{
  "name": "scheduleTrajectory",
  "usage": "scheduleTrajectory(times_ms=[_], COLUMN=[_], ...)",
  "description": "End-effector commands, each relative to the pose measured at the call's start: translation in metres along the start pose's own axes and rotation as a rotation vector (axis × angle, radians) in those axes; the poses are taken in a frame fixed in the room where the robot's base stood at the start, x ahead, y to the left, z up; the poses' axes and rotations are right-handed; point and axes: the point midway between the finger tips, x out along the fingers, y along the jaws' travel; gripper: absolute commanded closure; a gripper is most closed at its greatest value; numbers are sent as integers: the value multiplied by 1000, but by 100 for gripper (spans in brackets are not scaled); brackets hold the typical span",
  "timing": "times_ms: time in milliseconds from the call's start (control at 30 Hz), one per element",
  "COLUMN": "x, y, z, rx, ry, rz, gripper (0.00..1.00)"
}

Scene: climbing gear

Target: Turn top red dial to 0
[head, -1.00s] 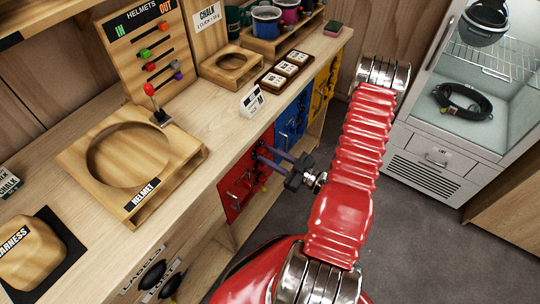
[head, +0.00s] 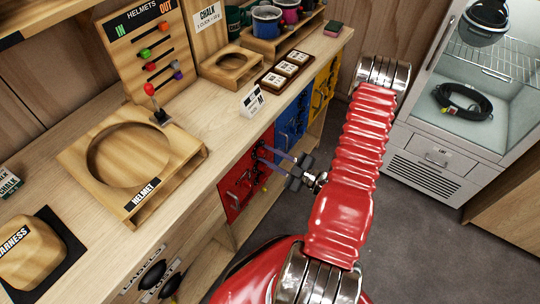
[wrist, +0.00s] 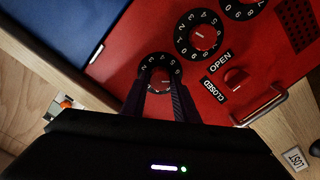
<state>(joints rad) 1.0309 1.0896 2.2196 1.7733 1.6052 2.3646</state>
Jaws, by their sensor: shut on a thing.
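The red panel (head: 241,183) is on the counter's front. In the wrist view, it carries a slanting row of black number dials with red centres. My gripper (wrist: 160,82) is shut on the red centre of the end dial (wrist: 154,60), nearest the blue panel and the wood edge. My fingers hide that dial's lower part, and I cannot tell which number it points to. The middle dial (wrist: 186,40) and a third dial (wrist: 238,4), cut off by the picture edge, are uncovered. In the head view, my gripper (head: 261,149) reaches the panel's upper right part.
A red knob (wrist: 236,77) marked OPEN and CLOSED and a metal handle (wrist: 262,106) sit beside the dials. The blue panel (head: 291,127) and yellow panel (head: 323,89) adjoin to the right. The counter (head: 205,130) overhangs above; the grey floor (head: 430,225) is clear.

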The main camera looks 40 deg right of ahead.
Motion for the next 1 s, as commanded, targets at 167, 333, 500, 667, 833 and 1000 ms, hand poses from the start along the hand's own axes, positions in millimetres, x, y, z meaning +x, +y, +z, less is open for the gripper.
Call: scheduleTrajectory(times_ms=[167,333,500,667,833,1000], x=[0,0,0,0,0,0], y=[0,-1,-2,-2,-3,-4], z=[0,0,0,1,1,1], rx=[-165,-326,-486,-638,-798,-959], ry=[-1,-1,-1,-1,-1,0], rz=[0,0,-1,-2,-4,-5], gripper=[95,95,95,95,95,95])
